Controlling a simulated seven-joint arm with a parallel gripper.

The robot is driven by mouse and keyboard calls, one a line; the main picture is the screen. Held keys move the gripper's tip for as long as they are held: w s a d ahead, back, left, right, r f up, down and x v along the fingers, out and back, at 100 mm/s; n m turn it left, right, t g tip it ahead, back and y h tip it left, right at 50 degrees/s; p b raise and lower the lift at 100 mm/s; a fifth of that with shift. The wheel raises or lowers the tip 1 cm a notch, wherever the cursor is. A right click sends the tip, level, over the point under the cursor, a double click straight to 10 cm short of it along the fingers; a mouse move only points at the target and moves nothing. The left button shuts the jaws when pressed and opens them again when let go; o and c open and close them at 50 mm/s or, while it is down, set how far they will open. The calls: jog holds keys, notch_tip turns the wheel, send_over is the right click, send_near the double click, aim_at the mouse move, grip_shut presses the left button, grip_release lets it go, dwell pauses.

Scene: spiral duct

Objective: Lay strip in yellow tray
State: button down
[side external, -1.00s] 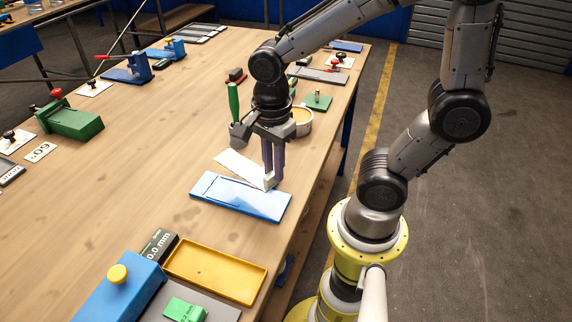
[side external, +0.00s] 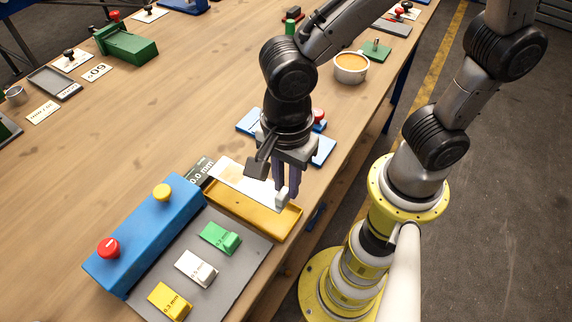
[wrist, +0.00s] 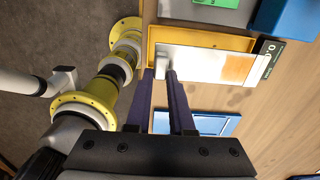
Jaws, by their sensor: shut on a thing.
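The strip (side external: 240,178) is a thin, pale metallic sheet with a tan patch near its far end. My gripper (side external: 284,198) is shut on its near end, at a small light block. The yellow tray (side external: 265,217) lies flat on the table below the strip. I cannot tell whether the strip touches the tray.
A blue box (side external: 150,235) with red and yellow knobs and a grey mat (side external: 215,275) with green, white and yellow blocks lie in front of the tray. A black label block (side external: 199,172) stands at its left end. A blue plate (side external: 322,152) lies behind my gripper.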

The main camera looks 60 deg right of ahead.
jog(key=shift+f, duration=3.65)
jog(key=shift+c, duration=0.8)
grip_release()
jog(key=shift+r, duration=0.1)
jog(key=shift+r, duration=3.4)
